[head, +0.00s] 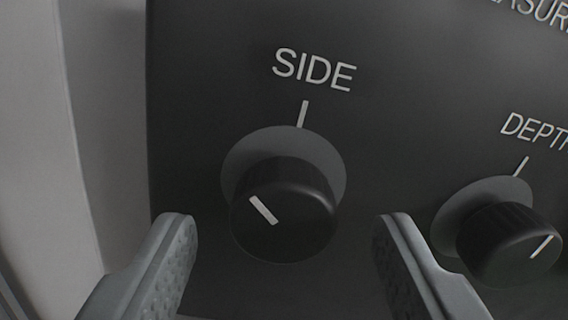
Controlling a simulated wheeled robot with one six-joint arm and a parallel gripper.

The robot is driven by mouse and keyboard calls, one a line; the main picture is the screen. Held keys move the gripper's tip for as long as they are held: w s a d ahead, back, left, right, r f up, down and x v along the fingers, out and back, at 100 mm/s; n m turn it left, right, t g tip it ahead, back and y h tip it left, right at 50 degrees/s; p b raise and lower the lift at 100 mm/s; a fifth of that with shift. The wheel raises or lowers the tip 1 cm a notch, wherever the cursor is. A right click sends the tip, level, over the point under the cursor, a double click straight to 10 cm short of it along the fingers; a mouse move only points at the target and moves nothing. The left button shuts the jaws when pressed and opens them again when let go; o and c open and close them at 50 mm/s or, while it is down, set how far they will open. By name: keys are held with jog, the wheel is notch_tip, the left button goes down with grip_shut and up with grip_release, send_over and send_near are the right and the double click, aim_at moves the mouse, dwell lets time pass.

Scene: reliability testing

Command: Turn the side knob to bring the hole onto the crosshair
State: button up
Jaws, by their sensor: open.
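The side knob (285,208) is a black round knob on a dark panel, below the white word SIDE and a short white tick mark. The white line on its face points to the upper left, away from the tick. My gripper (284,222) is open, with one grey finger low on each side of the knob. Both fingers look apart from the knob, and nothing is between them but the view of the knob. The hole and the crosshair are not in view.
A second black knob, the depth knob (510,243), sits to the right, close to my right finger. Its white line points to the upper right. The dark panel (420,90) ends at a left edge, with a pale grey surface (100,120) beyond it.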

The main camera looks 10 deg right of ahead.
jog(key=shift+w, duration=1.15)
jog(key=shift+c, duration=0.4)
jog(key=c, duration=0.9)
jog(key=shift+m, duration=0.3)
jog(key=m, duration=0.4)
jog(key=shift+d+m, duration=0.1)
jog(key=shift+m, duration=2.1)
